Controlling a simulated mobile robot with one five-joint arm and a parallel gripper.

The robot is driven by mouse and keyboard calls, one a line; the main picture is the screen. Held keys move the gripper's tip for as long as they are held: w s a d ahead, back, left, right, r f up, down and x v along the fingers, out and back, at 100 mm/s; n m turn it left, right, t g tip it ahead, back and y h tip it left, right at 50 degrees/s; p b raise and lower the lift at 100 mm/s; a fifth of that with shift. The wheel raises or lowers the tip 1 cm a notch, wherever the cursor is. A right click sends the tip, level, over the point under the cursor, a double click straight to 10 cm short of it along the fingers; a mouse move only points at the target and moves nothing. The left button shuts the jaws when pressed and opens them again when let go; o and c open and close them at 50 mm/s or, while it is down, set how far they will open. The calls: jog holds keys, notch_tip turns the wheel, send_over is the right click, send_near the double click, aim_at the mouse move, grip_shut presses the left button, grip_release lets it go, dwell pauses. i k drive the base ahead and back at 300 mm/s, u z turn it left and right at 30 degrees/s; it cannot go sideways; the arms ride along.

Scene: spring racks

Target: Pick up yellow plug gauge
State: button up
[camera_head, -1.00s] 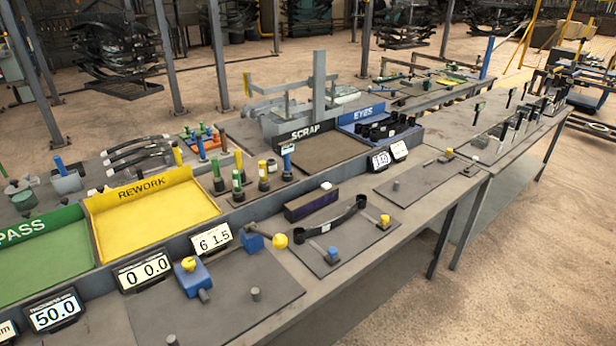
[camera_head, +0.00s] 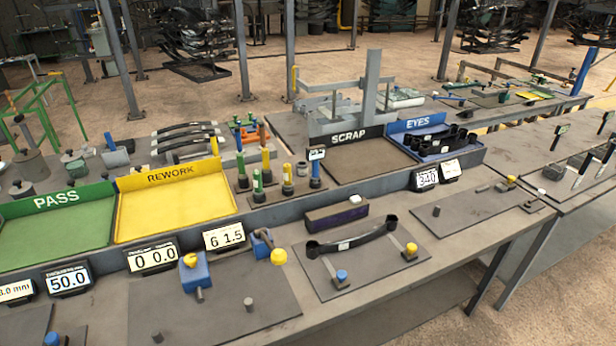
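A yellow plug gauge (camera_head: 287,174) stands at the front of the group, between a green gauge (camera_head: 257,182) and a blue gauge (camera_head: 315,170). Which one the task means I cannot tell. All stand free of any gripper. My gripper is not in view.
The REWORK tray (camera_head: 120,230), green PASS tray (camera_head: 20,240) and grey SCRAP tray (camera_head: 355,172) line the bench. Digital displays (camera_head: 152,257) stand along the tray fronts. A dark curved leaf (camera_head: 350,238) lies on a front plate. Bare floor shows at the lower right.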

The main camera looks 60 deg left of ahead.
aim_at(287, 184)
jog(key=i, duration=2.5)
jog(key=u, duration=2)
jog(key=k, duration=0.2)
jog(key=u, duration=2.45)
jog(key=i, duration=1)
jog(key=u, duration=0.3)
